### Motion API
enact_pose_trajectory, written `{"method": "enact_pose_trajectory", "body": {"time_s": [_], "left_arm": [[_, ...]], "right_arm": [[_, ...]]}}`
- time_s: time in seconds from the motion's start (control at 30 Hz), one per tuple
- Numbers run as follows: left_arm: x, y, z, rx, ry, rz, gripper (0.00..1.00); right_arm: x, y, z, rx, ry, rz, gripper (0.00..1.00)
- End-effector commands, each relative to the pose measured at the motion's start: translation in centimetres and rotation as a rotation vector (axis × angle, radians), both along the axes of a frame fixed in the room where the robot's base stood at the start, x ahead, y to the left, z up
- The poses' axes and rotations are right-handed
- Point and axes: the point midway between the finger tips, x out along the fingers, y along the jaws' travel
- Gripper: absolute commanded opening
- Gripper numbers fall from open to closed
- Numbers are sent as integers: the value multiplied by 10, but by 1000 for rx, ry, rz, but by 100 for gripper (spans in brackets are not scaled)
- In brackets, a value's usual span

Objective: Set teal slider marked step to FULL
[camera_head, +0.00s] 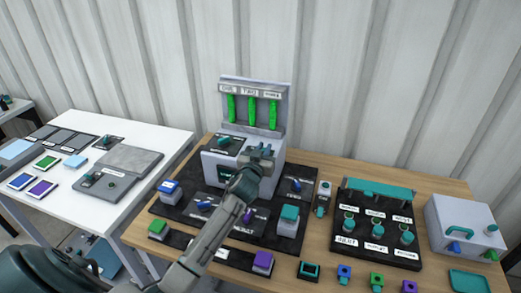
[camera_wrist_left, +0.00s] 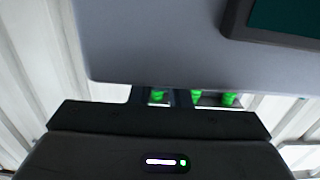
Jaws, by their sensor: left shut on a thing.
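My left gripper (camera_head: 260,152) is over the dark top panel of the grey machine (camera_head: 222,163), in front of three upright green tubes (camera_head: 251,111). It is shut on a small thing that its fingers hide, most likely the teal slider. The label "step" cannot be read. A small teal part (camera_head: 224,141) shows on the same panel, left of the gripper. In the left wrist view, the dark gripper body (camera_wrist_left: 160,125) fills the bottom, and a grey slab hides most of the fingers. My right gripper is not in view.
A black board (camera_head: 270,238) with knobs and blocks surrounds the machine on the wooden table. A panel with several teal knobs (camera_head: 375,223) and a grey box with a teal handle (camera_head: 465,220) stand at right. A white table (camera_head: 160,147) with tiles is at left.

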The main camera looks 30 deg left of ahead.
Motion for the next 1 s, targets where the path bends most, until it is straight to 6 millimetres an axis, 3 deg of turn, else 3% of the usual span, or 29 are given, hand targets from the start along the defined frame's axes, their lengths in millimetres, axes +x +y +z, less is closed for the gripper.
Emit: {"method": "enact_pose_trajectory", "body": {"time_s": [0.03,0.13,0.53,1.0], "left_arm": [[0,-1,-1,-4,0,-2,18],[0,-1,-1,-3,0,-1,38],[-7,-2,-2,-1,1,0,38],[-85,-23,-4,-1,1,-3,38]], "right_arm": [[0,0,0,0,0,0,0],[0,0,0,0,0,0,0],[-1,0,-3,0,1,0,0],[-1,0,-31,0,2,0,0]]}}
